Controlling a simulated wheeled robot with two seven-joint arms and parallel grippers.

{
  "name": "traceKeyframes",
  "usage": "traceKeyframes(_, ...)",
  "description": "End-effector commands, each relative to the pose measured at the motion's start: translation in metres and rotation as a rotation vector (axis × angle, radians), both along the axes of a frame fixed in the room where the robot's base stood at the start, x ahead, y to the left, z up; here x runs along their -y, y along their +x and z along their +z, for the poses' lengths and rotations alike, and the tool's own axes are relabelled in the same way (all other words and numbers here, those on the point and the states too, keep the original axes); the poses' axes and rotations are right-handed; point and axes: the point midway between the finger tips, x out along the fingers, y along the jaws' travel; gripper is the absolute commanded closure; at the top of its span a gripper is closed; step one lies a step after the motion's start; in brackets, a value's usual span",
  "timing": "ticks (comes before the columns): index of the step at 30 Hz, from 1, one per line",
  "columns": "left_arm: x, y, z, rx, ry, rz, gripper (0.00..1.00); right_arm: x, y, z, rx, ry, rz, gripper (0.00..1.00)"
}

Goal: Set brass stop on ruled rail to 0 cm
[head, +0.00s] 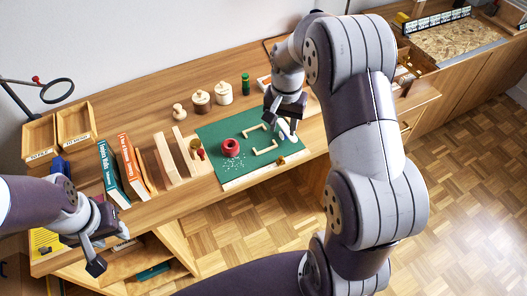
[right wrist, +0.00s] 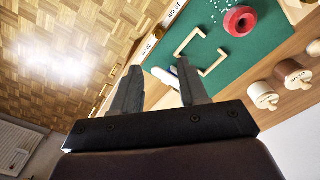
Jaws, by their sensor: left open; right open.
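The ruled rail (head: 250,178) is a pale strip along the front edge of the green mat. The brass stop (head: 281,160) is a small gold piece near the rail's right end in the head view. In the right wrist view the rail (right wrist: 176,12) is at the top, with the brass stop (right wrist: 158,32) near its lower end; scale marks are too small to read. My right gripper (head: 283,128) is open above the mat's right part, apart from the stop. Its fingers (right wrist: 160,68) show in the wrist view. My left gripper (head: 97,250) is open at the lower left, far from the rail.
Lidded jars (head: 201,98) stand behind. Books (head: 133,165) and upright wooden boards (head: 172,158) stand left of the mat.

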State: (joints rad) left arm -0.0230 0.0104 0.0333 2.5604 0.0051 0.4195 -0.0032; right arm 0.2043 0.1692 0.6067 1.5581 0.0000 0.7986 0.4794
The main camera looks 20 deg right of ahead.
Motion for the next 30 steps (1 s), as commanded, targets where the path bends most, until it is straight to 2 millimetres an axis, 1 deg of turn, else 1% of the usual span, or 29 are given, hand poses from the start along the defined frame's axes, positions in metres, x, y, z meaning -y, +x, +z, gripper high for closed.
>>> traceKeyframes(2, 0.000, 0.000, 0.000, 0.000, 0.000, 0.000, 0.56, 0.000, -0.003, -0.006, -0.012, 0.003, -0.022, 0.57)
traceKeyframes(5, 0.000, 0.000, 0.000, 0.000, 0.000, 0.000, 0.56, -0.001, -0.004, -0.022, -0.015, 0.004, -0.027, 0.57)
traceKeyframes(12, 0.000, 0.000, 0.000, 0.000, 0.000, 0.000, 0.56, -0.001, -0.004, -0.084, -0.014, 0.003, -0.025, 0.57)
traceKeyframes(15, 0.000, 0.000, 0.000, 0.000, 0.000, 0.000, 0.56, -0.001, -0.004, -0.104, -0.012, 0.003, -0.024, 0.57)
traceKeyframes(18, 0.000, 0.000, 0.000, 0.000, 0.000, 0.000, 0.56, -0.001, -0.003, -0.118, -0.010, 0.002, -0.024, 0.57)
traceKeyframes(22, 0.000, 0.000, 0.000, 0.000, 0.000, 0.000, 0.56, -0.001, -0.003, -0.127, -0.010, 0.002, -0.024, 0.57)
traceKeyframes(29, 0.000, 0.000, 0.000, 0.000, 0.000, 0.000, 0.56, -0.001, -0.003, -0.128, -0.009, 0.002, -0.023, 0.57)
traceKeyframes(30, 0.000, 0.000, 0.000, 0.000, 0.000, 0.000, 0.56, -0.001, -0.003, -0.128, -0.009, 0.002, -0.023, 0.67)
